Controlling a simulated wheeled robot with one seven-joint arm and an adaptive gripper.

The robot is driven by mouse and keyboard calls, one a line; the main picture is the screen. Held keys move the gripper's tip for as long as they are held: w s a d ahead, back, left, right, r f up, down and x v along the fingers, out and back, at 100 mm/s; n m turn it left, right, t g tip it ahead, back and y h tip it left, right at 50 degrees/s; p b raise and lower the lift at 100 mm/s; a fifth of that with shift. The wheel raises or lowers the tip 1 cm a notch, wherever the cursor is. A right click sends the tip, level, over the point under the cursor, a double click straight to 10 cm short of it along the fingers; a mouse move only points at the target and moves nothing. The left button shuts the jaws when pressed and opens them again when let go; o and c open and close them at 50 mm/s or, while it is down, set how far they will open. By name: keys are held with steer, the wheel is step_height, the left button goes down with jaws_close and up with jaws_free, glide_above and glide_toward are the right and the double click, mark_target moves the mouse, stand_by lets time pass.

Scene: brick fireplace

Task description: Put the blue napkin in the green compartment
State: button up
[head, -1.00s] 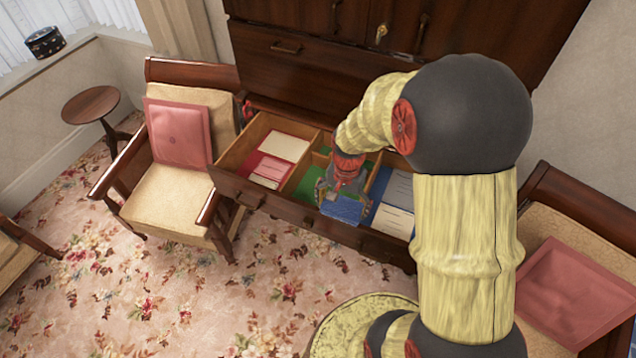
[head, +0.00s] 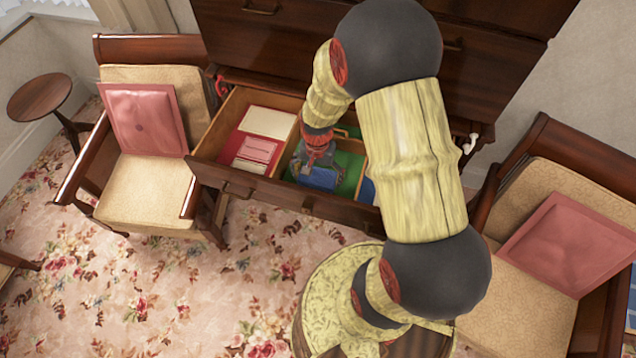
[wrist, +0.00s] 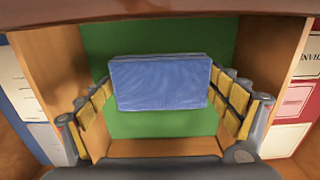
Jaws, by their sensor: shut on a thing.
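The blue napkin (head: 322,179) is a folded block, seen in the head view below my gripper (head: 312,170). In the wrist view the napkin (wrist: 160,82) sits between the two sets of fingers, and my gripper (wrist: 165,92) is shut on it. The green compartment (head: 350,160) is the middle section of the open drawer. Its green floor (wrist: 165,125) shows around the napkin in the wrist view, with wooden dividers on both sides. The napkin is over or inside this section; whether it touches the floor I cannot tell.
The red compartment (head: 232,148) with papers lies to the left in the head view. The blue compartment (head: 367,192) is mostly hidden by my arm. The drawer front (head: 270,190) is the near edge. Armchairs with pink cushions (head: 145,118) stand on both sides.

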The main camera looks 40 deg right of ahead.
mark_target(318, 185)
steer(key=shift+f+b, duration=0.4)
steer(key=shift+f, duration=2.05)
steer(key=shift+f, duration=0.2)
steer(key=o, duration=0.9)
